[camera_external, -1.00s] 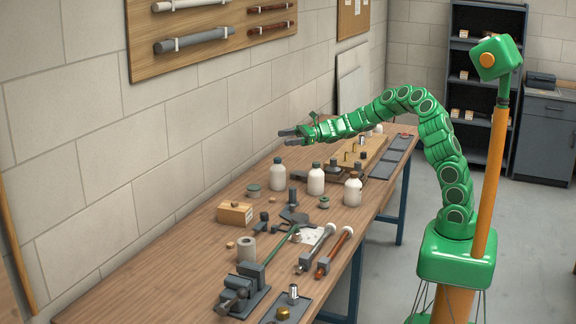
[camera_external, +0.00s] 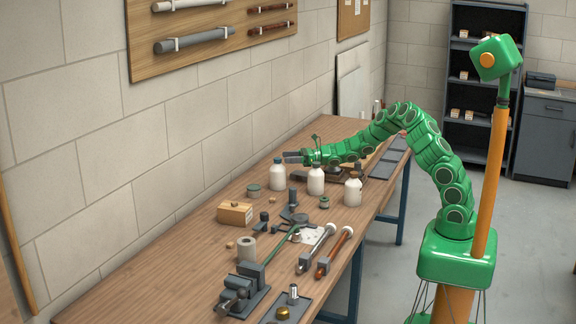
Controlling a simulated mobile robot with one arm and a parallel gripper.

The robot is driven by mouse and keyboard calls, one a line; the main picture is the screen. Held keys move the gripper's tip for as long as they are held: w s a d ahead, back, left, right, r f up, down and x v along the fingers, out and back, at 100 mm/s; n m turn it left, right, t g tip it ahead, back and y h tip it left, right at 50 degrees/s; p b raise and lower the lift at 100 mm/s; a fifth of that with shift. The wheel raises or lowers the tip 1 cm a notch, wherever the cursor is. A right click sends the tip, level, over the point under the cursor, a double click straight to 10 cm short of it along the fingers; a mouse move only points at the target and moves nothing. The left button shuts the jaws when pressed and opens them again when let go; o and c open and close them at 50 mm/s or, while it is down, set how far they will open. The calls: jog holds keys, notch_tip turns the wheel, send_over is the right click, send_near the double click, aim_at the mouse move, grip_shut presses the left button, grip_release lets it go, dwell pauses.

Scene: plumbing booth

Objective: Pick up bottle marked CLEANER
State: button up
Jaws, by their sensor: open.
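Three white bottles stand upright on the wooden workbench (camera_external: 185,240): a left bottle (camera_external: 277,177), a middle bottle (camera_external: 316,181) and a right bottle (camera_external: 353,191). No lettering can be read on any of them, so I cannot tell which is marked CLEANER. My gripper (camera_external: 290,157) is open and points left, at about cap height in the picture, near the left bottle's cap and above the gap to the middle bottle. Nothing shows between its fingers. I cannot tell whether it touches a bottle.
A small wooden box (camera_external: 235,213), a grey roll (camera_external: 247,248), a vise (camera_external: 243,290) and two pipe-like tools (camera_external: 328,252) lie toward the front. A small green item (camera_external: 253,191) sits left of the bottles. The block wall runs along the bench's left side.

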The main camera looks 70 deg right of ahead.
aim_at(278, 173)
jog(key=shift+f+x, duration=0.15)
jog(key=shift+x, duration=1.1)
jog(key=shift+f+x, duration=0.15)
jog(key=shift+x, duration=1.1)
jog(key=shift+f+x, duration=0.2)
jog(key=shift+x, duration=1.1)
grip_shut()
